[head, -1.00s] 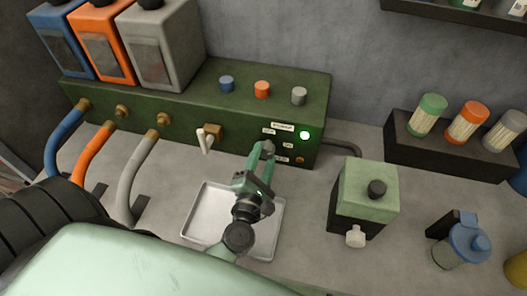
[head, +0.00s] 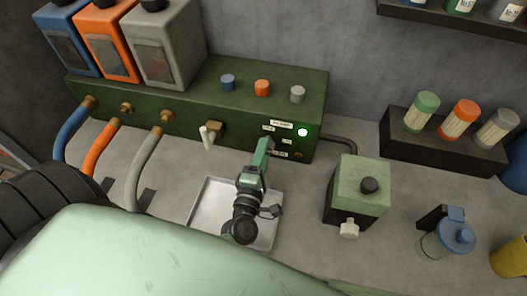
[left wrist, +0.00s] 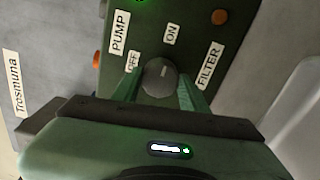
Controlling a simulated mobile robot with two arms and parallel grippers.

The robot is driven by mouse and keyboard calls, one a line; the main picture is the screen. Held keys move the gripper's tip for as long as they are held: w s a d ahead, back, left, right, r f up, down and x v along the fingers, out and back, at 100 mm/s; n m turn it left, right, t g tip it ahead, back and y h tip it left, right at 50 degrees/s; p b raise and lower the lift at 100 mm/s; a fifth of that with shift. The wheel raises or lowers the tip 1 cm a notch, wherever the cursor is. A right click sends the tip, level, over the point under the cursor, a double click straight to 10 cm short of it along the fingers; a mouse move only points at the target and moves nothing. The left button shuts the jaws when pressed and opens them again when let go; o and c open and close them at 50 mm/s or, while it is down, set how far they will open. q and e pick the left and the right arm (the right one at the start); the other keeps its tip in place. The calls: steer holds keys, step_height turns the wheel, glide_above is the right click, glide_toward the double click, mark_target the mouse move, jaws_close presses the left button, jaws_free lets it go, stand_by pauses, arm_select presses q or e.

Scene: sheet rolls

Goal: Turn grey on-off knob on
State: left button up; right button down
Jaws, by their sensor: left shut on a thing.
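The grey on-off knob (left wrist: 158,78) shows in the left wrist view on the green panel, with a white mark on its face pointing roughly toward the ON label (left wrist: 171,34). The OFF label (left wrist: 132,62) is to its left. My left gripper (left wrist: 165,92) is shut on the knob, with a green finger on each side. In the head view the left gripper (head: 265,144) reaches the right part of the green box's (head: 190,120) front and hides the knob. A green lamp (head: 302,132) glows on that front. My right gripper is not in view.
A metal tray (head: 206,204) lies under my left arm. A white-handled tap (head: 206,137) sticks out left of the gripper. A green-topped box (head: 362,182) stands to the right. Blue, orange and grey hoses leave the green box at left.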

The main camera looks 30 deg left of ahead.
arm_select(q)
steer(key=shift+a+r, duration=0.1)
steer(key=o, duration=1.2)
steer(key=shift+o, duration=0.9)
steer(key=shift+w, duration=0.1)
steer(key=v, duration=0.2)
steer(key=b+v, duration=0.1)
steer(key=v, duration=0.1)
steer(key=b+v, duration=0.1)
steer(key=v, duration=0.2)
steer(key=shift+f, duration=0.25)
steer(key=shift+s+r, duration=0.15)
steer(key=shift+s, duration=0.25)
